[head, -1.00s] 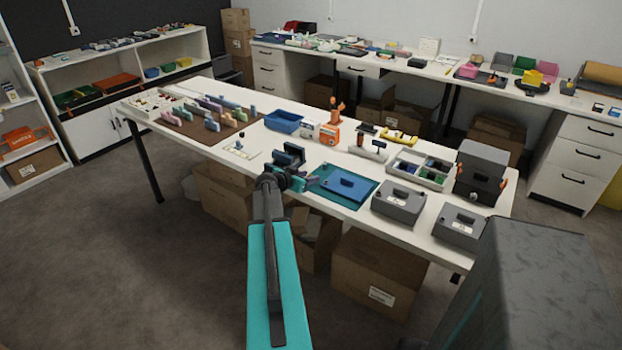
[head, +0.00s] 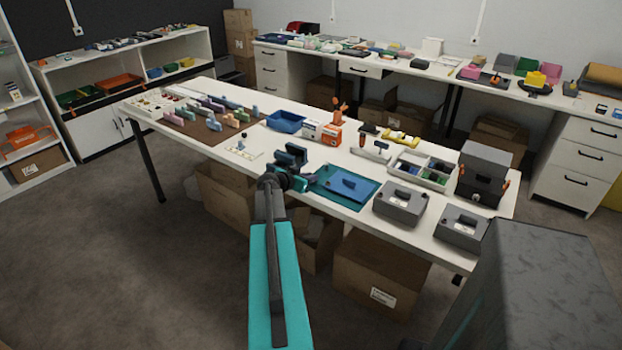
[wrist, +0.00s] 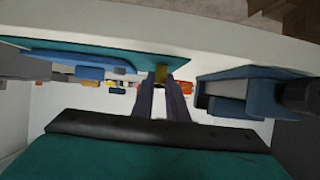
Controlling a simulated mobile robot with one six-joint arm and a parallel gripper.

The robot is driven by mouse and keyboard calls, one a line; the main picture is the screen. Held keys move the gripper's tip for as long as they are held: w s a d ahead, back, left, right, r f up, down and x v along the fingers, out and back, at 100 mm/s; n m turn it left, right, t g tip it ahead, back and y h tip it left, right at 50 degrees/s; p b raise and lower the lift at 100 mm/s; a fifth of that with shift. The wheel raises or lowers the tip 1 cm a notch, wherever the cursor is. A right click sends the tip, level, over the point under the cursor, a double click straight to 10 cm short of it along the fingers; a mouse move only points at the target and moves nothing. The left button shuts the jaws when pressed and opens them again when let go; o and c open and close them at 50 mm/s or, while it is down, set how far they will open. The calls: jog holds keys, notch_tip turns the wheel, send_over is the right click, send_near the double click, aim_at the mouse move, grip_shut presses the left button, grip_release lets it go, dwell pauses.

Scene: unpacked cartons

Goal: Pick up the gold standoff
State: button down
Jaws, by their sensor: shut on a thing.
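The gold standoff (wrist: 160,73) is a small gold piece between the tips of my gripper (wrist: 160,84) in the wrist view. The two dark fingers are shut on it, and it shows against the edge of a teal mat (wrist: 120,50). In the head view my gripper (head: 305,183) is low over the front of the white table (head: 250,182), at the left corner of the teal mat (head: 318,189). The standoff cannot be made out in the head view.
A dark blue holder (head: 291,157) stands close behind my gripper; it is at the right in the wrist view (wrist: 240,88). A blue plate (head: 347,186) lies on the mat. Grey cases (head: 400,204) stand to the right. A small white card (head: 243,152) lies left.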

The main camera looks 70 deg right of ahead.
jog(key=shift+r+b, duration=0.4)
jog(key=shift+r, duration=0.65)
jog(key=w+a+r+b, duration=0.1)
jog(key=a+b, duration=0.1)
jog(key=a, duration=0.6)
jog(key=w+a+r+b, duration=0.1)
jog(key=w+a+b, duration=0.1)
jog(key=a, duration=0.5)
jog(key=shift+w+a+r, duration=0.15)
jog(key=shift+a+r, duration=0.2)
jog(key=shift+r, duration=0.05)
